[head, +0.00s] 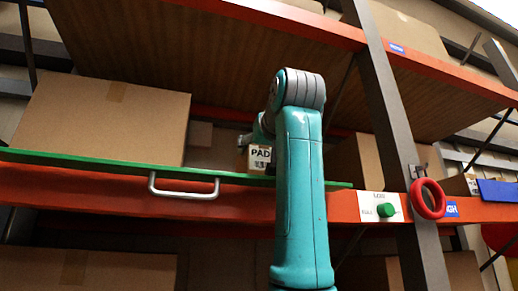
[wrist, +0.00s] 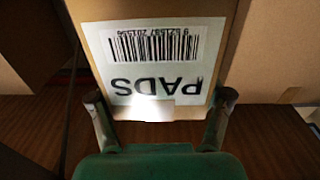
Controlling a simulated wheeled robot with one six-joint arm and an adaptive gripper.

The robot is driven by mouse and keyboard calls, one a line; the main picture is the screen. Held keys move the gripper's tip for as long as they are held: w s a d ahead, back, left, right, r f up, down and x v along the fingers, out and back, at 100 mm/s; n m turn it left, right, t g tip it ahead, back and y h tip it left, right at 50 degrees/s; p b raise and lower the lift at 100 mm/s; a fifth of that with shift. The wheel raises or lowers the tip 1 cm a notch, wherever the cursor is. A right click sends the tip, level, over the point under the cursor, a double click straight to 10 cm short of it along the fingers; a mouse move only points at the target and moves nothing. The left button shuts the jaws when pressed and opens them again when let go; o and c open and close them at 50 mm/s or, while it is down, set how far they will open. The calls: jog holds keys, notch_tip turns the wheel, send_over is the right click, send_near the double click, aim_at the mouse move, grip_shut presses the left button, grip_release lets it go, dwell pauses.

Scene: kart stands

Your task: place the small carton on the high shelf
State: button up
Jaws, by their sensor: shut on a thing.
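The small carton shows its white label with "PADS" and a barcode in the wrist view (wrist: 155,60), upside down there. In the head view the carton (head: 259,157) is partly hidden behind my arm, just above the green front edge. My gripper (wrist: 160,100) has one finger on each side of the carton and is shut on it. I cannot tell whether the carton touches the shelf.
A big carton (head: 105,115) stands on this shelf at left, another (head: 367,160) at right. A silver handle (head: 184,190) is on the green strip. A green knob (head: 386,210) and red ring (head: 427,199) are near the grey upright (head: 400,130). A wooden deck (head: 200,55) hangs above.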

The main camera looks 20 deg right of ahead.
jog(key=shift+w+f, duration=0.1)
jog(key=shift+f, duration=0.3)
jog(key=o, duration=1.7)
jog(key=shift+w+f, duration=0.1)
jog(key=shift+f, duration=0.05)
jog(key=shift+r, duration=0.5)
jog(key=shift+s+r, duration=0.15)
jog(key=shift+s, duration=0.1)
jog(key=s, duration=1.1)
jog(key=shift+s+a+r, duration=0.25)
jog(key=shift+s, duration=0.15)
